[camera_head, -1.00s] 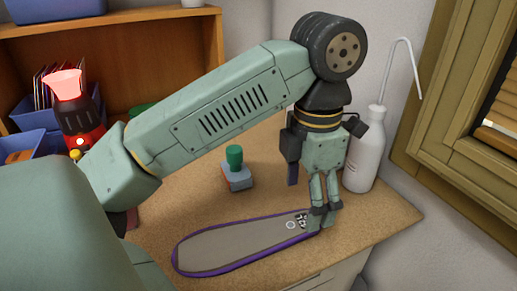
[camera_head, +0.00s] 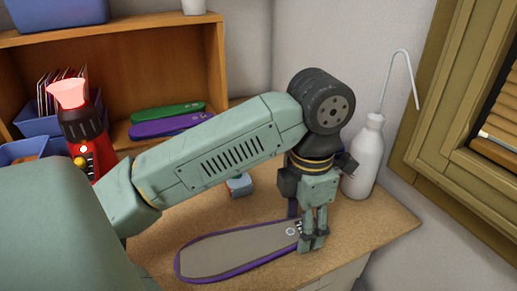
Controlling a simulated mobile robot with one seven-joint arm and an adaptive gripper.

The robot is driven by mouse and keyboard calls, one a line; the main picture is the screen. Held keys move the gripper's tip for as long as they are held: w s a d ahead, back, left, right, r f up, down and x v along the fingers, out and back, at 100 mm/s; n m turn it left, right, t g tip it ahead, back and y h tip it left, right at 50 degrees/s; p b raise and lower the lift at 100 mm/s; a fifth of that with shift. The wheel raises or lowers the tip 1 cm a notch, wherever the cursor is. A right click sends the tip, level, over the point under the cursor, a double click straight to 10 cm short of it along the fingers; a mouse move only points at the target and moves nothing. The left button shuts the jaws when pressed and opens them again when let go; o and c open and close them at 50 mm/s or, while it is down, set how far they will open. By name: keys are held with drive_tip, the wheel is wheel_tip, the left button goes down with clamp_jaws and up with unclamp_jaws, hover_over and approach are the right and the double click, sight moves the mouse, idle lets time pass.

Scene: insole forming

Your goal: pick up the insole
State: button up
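The insole (camera_head: 235,250) is grey on top with a purple rim. It lies flat on the brown worktop (camera_head: 385,218), near its front edge, with its long axis running left to right. My gripper (camera_head: 313,243) points down at the insole's right end, by the small printed marks there. Its fingertips are low, at or very close to the insole's end. The fingers look near each other, and I cannot tell whether the insole's edge is between them. The gripper hides part of that end.
A white wash bottle (camera_head: 365,160) stands behind my gripper at the right. A grey-blue block (camera_head: 240,186) sits behind my arm. A red device (camera_head: 85,140) and blue bins stand at the left. Green (camera_head: 168,113) and purple (camera_head: 172,126) insoles lie on the shelf.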

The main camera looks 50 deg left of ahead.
drive_tip(key=c, duration=0.4)
drive_tip(key=shift+r, duration=0.1)
drive_tip(key=shift+c, duration=0.2)
drive_tip(key=shift+r, duration=0.25)
wheel_tip(320, 180, up, 3)
drive_tip(key=shift+r+p, duration=0.1)
drive_tip(key=shift+p, duration=0.8)
drive_tip(key=s+d+r, duration=0.1)
drive_tip(key=s+d, duration=1)
drive_tip(key=shift+d, duration=0.3)
drive_tip(key=shift+w+b, duration=0.1)
drive_tip(key=shift+b, duration=0.2)
